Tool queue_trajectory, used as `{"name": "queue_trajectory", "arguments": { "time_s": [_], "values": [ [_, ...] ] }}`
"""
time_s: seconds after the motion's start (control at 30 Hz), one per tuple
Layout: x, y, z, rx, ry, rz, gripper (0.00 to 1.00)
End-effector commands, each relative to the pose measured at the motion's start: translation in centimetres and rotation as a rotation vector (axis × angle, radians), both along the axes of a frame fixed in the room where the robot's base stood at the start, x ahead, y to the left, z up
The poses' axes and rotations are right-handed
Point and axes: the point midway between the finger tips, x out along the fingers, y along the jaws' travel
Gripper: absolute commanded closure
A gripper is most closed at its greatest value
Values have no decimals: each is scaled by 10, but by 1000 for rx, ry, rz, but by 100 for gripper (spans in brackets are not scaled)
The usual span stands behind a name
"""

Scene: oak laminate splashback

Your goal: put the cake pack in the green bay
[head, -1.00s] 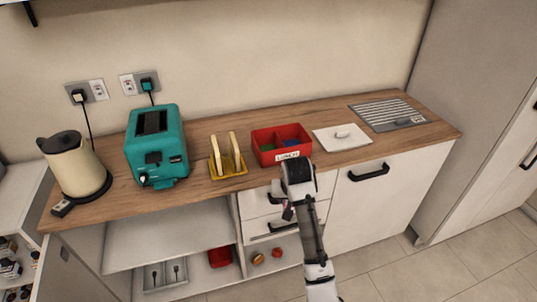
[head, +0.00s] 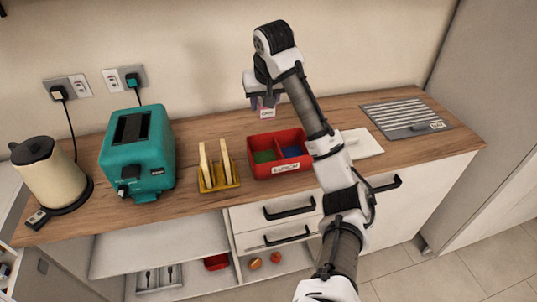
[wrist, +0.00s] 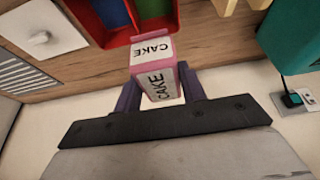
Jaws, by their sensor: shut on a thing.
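The cake pack (head: 267,113), a small pink and white box labelled CAKE, is in my gripper (head: 264,102) above the back of the red lunch box (head: 262,171). In the wrist view, the cake pack (wrist: 153,51) sits between the two purple fingers of my gripper (wrist: 160,88), which is shut on it. The red lunch box has a green bay (head: 264,156) on the left and a blue bay (head: 292,152) on the right. The green bay (wrist: 152,8) also shows at the top of the wrist view. The pack is clear of the box.
A yellow toast rack (head: 222,185) with two slices stands left of the lunch box. A teal toaster (head: 138,155) and cream kettle (head: 52,178) are further left. A white board (head: 362,146) lies right of the box, partly behind my arm, near a grey drain panel (head: 408,122).

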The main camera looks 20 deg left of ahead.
Motion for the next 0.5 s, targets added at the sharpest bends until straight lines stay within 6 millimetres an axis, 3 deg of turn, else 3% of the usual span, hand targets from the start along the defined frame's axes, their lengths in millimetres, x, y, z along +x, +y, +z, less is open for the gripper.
{"name": "queue_trajectory", "arguments": {
  "time_s": [0.5],
  "values": [
    [-1, 0, -122, 0, 6, -2, 83]
  ]
}}
